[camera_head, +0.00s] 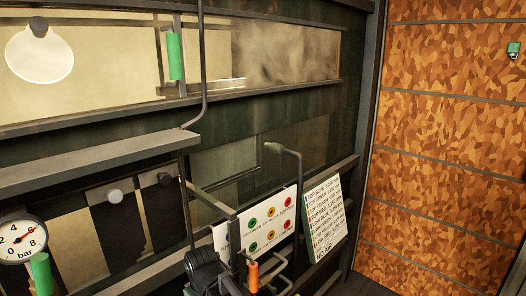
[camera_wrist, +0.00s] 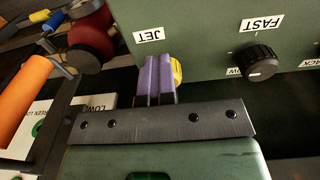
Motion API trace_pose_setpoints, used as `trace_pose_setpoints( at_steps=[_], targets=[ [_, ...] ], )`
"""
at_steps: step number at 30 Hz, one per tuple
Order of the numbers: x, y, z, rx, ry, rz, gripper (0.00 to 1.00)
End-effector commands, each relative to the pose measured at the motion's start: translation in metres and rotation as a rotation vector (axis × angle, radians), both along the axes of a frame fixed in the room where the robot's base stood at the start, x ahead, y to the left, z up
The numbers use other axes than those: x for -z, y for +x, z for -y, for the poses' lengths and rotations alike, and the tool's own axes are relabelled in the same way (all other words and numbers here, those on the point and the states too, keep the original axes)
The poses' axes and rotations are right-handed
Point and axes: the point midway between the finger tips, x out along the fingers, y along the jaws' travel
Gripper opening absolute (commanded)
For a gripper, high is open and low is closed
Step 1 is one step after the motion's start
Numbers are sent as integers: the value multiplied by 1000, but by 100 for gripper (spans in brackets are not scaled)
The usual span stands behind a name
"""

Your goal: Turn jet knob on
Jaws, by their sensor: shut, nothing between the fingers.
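The yellow jet knob (camera_wrist: 177,72) shows in the wrist view on a dark green panel, just below and right of the JET label (camera_wrist: 149,36). My gripper (camera_wrist: 155,60) has purple fingers that are shut together with nothing between them. The fingertips are at the left side of the knob and hide part of it. I cannot tell whether they touch it. The knob's turned position is not clear. I cannot make out the jet knob or my gripper in the head view.
A black knob (camera_wrist: 258,64) by the FAST label (camera_wrist: 262,24) is right of the jet knob. An orange cylinder (camera_wrist: 25,95) and a dark red round part (camera_wrist: 92,42) are close on the left. The head view shows a gauge (camera_head: 22,240) and a text sign (camera_head: 325,215).

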Motion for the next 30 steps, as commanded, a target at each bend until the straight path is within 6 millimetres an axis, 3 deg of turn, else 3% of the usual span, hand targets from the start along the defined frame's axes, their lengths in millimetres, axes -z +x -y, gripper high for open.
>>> trace_pose_setpoints(
  at_steps=[1,7,16,25,30],
  targets=[
    [10,-20,0,-23,0,-44,0],
    [-4,-20,0,-22,-1,-44,0],
    [-55,-15,0,-14,-2,-38,0],
    [-56,-12,0,-11,-1,-37,0],
    [-69,7,14,-8,-2,-36,0]
  ],
)
